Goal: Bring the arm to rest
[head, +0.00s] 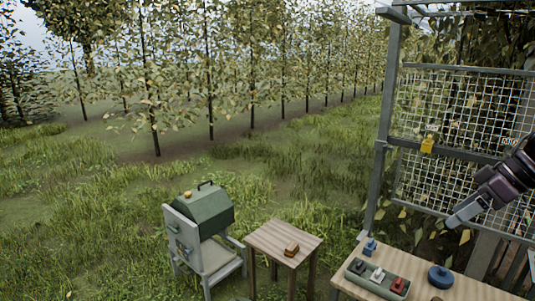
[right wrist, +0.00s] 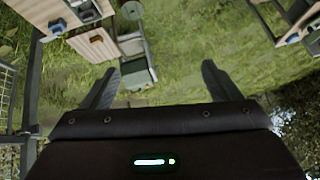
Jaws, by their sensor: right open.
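My right gripper (head: 462,216) comes in from the right edge in the head view. It hangs in the air in front of the wire mesh panel, above the workbench. In the right wrist view its two fingers (right wrist: 160,72) stand wide apart with only grass between them, so it is open and empty. The fingers touch nothing that I can see. My left arm and gripper are in neither view.
A wooden workbench (head: 460,290) at lower right bears a grey-green tray (head: 378,283) with several small pieces and a blue round object (head: 440,277). A small table (head: 265,240) and a chair (head: 190,247) with a green box (head: 208,213) stand left. Mesh panel (head: 455,105) is behind.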

